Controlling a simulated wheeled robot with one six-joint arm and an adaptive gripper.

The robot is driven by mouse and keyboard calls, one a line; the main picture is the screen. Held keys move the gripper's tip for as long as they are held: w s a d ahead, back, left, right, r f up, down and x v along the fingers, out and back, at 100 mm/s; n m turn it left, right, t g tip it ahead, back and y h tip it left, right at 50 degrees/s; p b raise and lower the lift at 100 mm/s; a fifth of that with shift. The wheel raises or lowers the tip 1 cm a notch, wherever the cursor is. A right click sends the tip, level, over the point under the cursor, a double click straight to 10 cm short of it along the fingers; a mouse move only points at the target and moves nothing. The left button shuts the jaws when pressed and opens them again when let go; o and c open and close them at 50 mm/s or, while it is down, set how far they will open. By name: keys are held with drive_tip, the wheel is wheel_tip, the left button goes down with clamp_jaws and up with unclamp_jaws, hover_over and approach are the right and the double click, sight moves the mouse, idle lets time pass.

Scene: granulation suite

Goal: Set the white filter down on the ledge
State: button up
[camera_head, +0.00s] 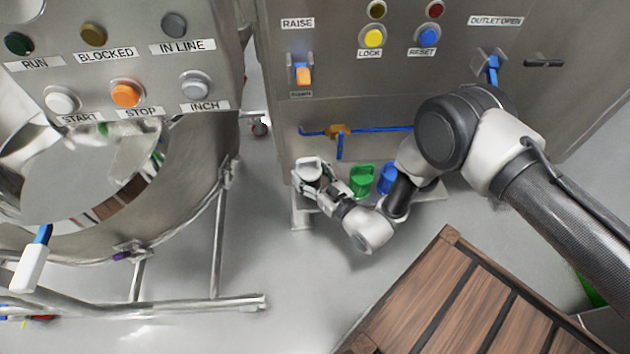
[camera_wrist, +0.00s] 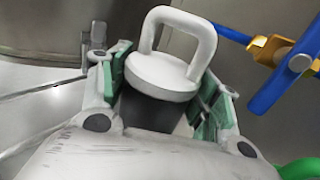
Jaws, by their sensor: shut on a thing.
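The white filter (camera_wrist: 165,75) is a round disc with a loop handle on top. In the wrist view it sits upright between the green-padded fingers of my gripper (camera_wrist: 160,100). In the head view the filter (camera_head: 309,167) is at the left end of the ledge (camera_head: 428,192), held in my gripper (camera_head: 318,176). The ledge is a grey metal shelf low on the front of the cabinet. My gripper and arm hide much of it. I cannot tell whether the filter's underside touches the ledge.
A green object (camera_head: 361,181) and a blue object (camera_head: 387,180) stand on the ledge right of my gripper. A blue-handled pipe valve (camera_head: 338,132) is above the ledge. A wooden pallet (camera_head: 470,300) lies in front. A large steel drum (camera_head: 190,200) stands left, with bare floor between.

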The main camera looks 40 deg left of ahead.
sight(310, 182)
drive_tip(key=shift+f, duration=2.15)
drive_tip(key=shift+f, duration=0.1)
drive_tip(key=o, duration=1.1)
drive_tip(key=d, duration=0.5)
drive_tip(key=s+d, duration=0.1)
drive_tip(key=d, duration=0.1)
drive_tip(key=shift+d, duration=0.25)
